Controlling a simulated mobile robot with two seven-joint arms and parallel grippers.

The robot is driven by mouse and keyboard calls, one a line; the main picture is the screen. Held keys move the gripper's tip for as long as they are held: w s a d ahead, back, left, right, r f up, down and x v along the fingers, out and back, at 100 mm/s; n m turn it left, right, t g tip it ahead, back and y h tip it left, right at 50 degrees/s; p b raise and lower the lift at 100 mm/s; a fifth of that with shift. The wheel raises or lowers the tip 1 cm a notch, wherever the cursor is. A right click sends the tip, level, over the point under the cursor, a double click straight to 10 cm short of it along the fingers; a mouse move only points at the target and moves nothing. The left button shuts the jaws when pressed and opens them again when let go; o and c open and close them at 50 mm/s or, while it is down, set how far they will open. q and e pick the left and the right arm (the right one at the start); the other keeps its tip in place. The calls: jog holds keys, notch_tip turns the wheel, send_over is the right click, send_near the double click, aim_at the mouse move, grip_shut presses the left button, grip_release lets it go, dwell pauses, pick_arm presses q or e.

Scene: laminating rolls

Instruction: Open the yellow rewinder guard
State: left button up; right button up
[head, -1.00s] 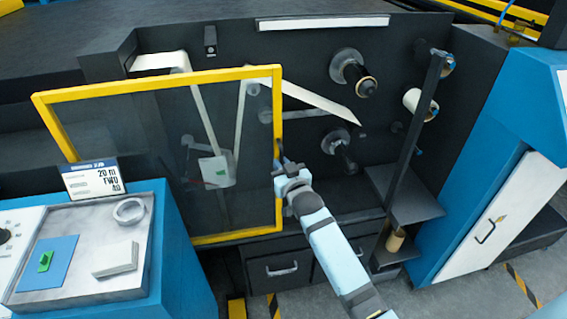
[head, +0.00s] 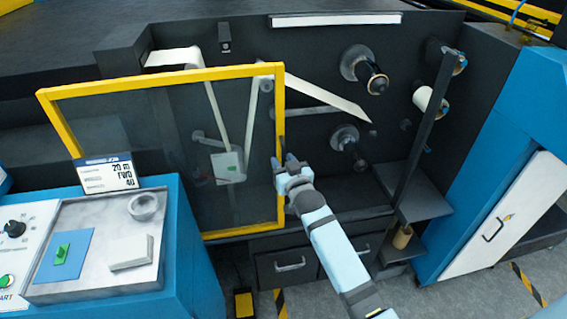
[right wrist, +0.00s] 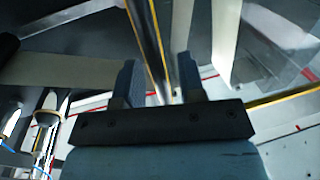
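The rewinder guard (head: 160,76) is a yellow frame around a see-through panel, standing in front of the left part of the dark machine. A dark handle shows at its right upright. My right gripper (head: 291,168) is at that upright, by the handle. In the right wrist view, my right gripper (right wrist: 158,80) has its fingers apart. A dark bar with a yellow edge, seemingly the guard's upright (right wrist: 151,45), runs into the gap between them. Clear space shows beside it; contact cannot be told. My left gripper is not in view.
A blue control console (head: 185,240) with a sign (head: 106,174) stands at lower left, close to the guard. Rollers (head: 372,78) and a dark post (head: 432,130) are on the right. A blue cabinet (head: 480,200) stands at far right.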

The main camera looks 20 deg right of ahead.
jog(key=s, duration=1.3)
jog(key=shift+s+a+b, duration=0.3)
jog(key=shift+s+b, duration=0.1)
jog(key=shift+b, duration=0.05)
jog(key=s+a+f+n+g+y+p, duration=0.1)
jog(key=s+a+f+g+p, duration=0.1)
jog(key=s, duration=0.4)
jog(key=s+a+f+n+g+y+p, duration=0.1)
jog(key=s+a+f+g+p, duration=0.1)
jog(key=s, duration=0.5)
jog(key=s+a+f+n+g+y+p, duration=0.1)
jog(key=s+a+f+g+p, duration=0.2)
jog(key=s+f+p, duration=0.2)
jog(key=shift+s+a+f+y+p, duration=0.25)
jog(key=shift+s+y+p, duration=0.15)
jog(key=shift+s, duration=0.8)
